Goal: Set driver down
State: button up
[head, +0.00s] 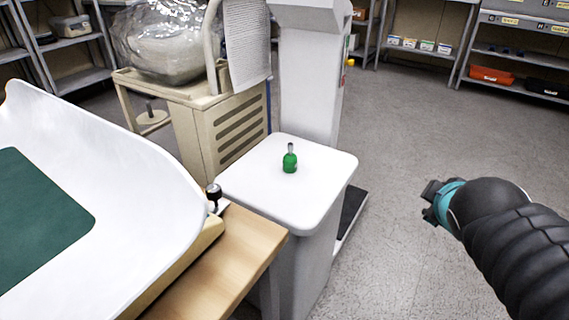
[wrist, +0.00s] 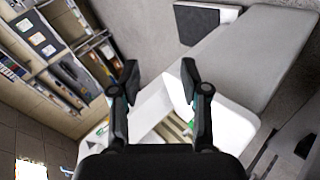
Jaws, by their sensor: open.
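The driver (head: 290,160), green with a short grey tip, stands upright on the white square top of a pedestal (head: 325,190) in the head view. Nothing touches it there. My gripper (head: 430,204) is at the right of the head view, well apart from the driver and out over the floor. In the wrist view its two dark fingers (wrist: 159,80) are spread wide with nothing between them.
A wooden table (head: 240,255) with a large white curved tray (head: 120,150) and a small black knob stands at the left. A beige cart (head: 225,135) with a plastic-wrapped bundle is behind. Shelves (head: 510,50) line the back. Grey floor is open at the right.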

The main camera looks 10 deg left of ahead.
jog(key=w+a+r+n+t+y, duration=0.2)
jog(key=w+a+n, duration=0.3)
jog(key=n, duration=0.4)
jog(key=n+g+y+b, duration=0.15)
jog(key=n+y, duration=0.75)
jog(key=n, duration=1.5)
send_near(292, 147)
jog(key=shift+g, duration=0.45)
jog(key=x, duration=0.4)
jog(key=shift+d+f+b, duration=0.1)
jog(key=shift+f+b, duration=0.3)
jog(key=shift+w+r+x, duration=0.1)
jog(key=shift+r+x, duration=0.1)
jog(key=shift+x, duration=0.9)
jog(key=shift+w+r+x, duration=0.1)
jog(key=shift+r+x, duration=0.15)
jog(key=shift+x, duration=0.9)
jog(key=shift+w+r+x, duration=0.1)
jog(key=shift+r+x, duration=0.1)
jog(key=shift+x, duration=0.9)
grip_shut()
